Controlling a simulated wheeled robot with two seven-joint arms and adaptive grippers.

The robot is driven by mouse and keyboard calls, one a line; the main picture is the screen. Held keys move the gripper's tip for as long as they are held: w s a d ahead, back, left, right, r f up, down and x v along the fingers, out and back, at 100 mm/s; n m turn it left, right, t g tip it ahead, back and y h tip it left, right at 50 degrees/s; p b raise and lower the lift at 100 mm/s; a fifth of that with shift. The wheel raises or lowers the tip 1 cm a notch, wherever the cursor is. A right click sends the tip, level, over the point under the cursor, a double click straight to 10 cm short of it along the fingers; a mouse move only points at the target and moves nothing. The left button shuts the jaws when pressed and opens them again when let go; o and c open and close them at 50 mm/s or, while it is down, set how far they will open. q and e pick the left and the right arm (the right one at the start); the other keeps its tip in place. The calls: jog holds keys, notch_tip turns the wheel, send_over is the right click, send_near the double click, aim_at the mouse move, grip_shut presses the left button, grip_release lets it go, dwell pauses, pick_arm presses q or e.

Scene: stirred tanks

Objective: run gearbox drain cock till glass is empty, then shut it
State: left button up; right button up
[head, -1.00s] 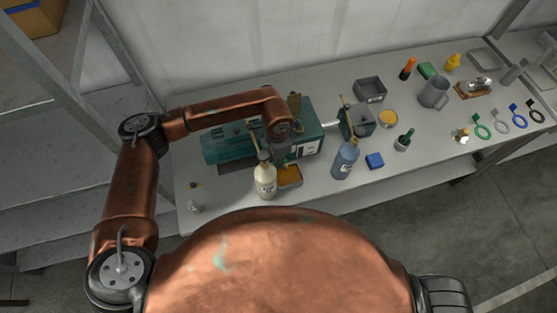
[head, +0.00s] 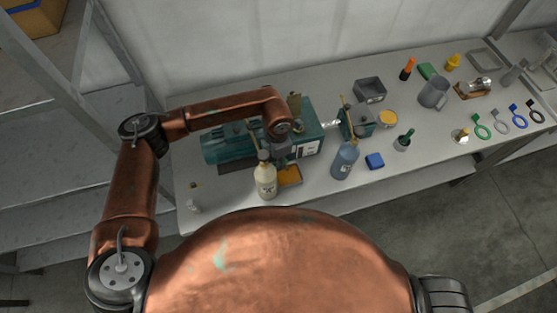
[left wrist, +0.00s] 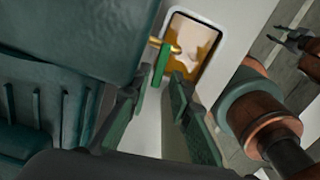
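The teal gearbox and motor unit (head: 227,146) lies on the bench, partly hidden by my left arm. In the left wrist view a green lever (left wrist: 160,63) stands beside a brass cock (left wrist: 173,47) above a drain tray (left wrist: 196,46) with tan and orange contents. The tray also shows in the head view (head: 290,176). My left gripper (left wrist: 158,98) has its two fingers apart, with the lever just beyond their tips; I see no contact. My right gripper (left wrist: 290,38) appears at the upper right of the wrist view, its fingers seemingly apart. I cannot make out the glass level.
A cream bottle (head: 265,180) stands close to the tray. A blue bottle (head: 345,160), a blue block (head: 375,161) and a small teal unit (head: 356,121) stand to the right. A jug (head: 434,93) and several ring tags are farther right.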

pick_arm(q)
jog(key=r, duration=0.7)
jog(key=shift+w, duration=0.2)
jog(key=shift+s+r, duration=0.15)
jog(key=shift+r, duration=0.35)
jog(key=shift+d, duration=0.1)
